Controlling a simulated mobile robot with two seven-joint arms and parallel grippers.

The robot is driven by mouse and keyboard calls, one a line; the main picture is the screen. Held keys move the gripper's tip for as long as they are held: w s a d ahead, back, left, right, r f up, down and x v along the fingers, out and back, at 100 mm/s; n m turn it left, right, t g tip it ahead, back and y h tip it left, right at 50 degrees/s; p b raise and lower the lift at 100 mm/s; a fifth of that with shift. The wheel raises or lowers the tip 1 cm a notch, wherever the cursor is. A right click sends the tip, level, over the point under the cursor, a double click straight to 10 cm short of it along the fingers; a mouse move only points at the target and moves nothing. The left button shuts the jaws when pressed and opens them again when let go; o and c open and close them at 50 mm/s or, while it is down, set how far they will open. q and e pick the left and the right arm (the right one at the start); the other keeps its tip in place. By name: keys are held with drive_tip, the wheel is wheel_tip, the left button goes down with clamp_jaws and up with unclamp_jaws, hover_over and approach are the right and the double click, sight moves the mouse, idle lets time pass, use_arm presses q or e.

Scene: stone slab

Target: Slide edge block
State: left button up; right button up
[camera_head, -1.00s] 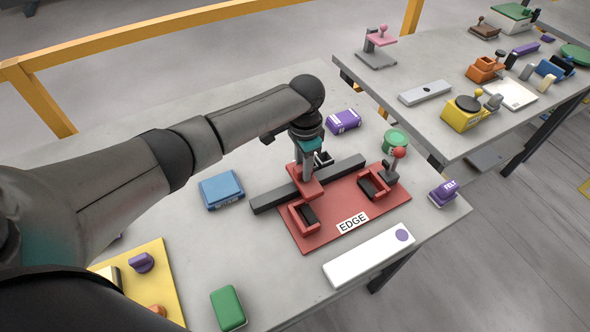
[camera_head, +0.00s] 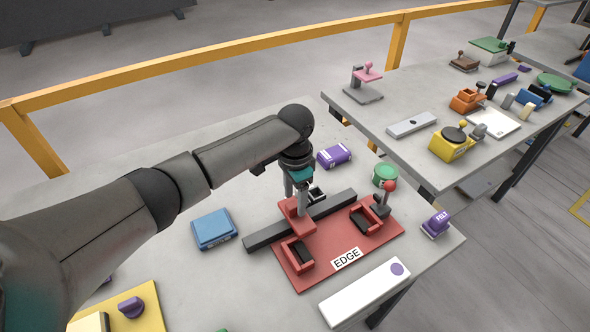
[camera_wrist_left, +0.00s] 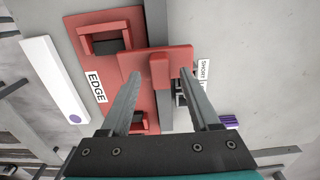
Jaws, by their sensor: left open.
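The red edge block (camera_head: 296,220) sits across the long dark grey rail (camera_head: 265,238) at the back edge of the red board (camera_head: 320,255), which is labelled EDGE. In the left wrist view, the block (camera_wrist_left: 130,62) has a raised red fin. My left gripper (camera_head: 299,200) is over the block, pointing down. In the left wrist view, the open fingers (camera_wrist_left: 161,76) stand on either side of the fin, with gaps visible. Whether the fingertips touch the block's top I cannot tell. My right gripper is in neither view.
Two red holders with dark inserts (camera_head: 298,254) sit on the board, with a red-knobbed lever (camera_head: 383,203) near one. A white bar (camera_head: 360,295), blue box (camera_head: 212,230), green cylinder (camera_head: 384,176), and purple blocks (camera_head: 334,156) (camera_head: 436,224) lie around it. A second table stands right.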

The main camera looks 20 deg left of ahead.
sight(295, 204)
use_arm(q)
wheel_tip(295, 204, up, 13)
drive_tip(key=p, duration=0.1)
drive_tip(key=shift+f, duration=0.1)
idle(0.5)
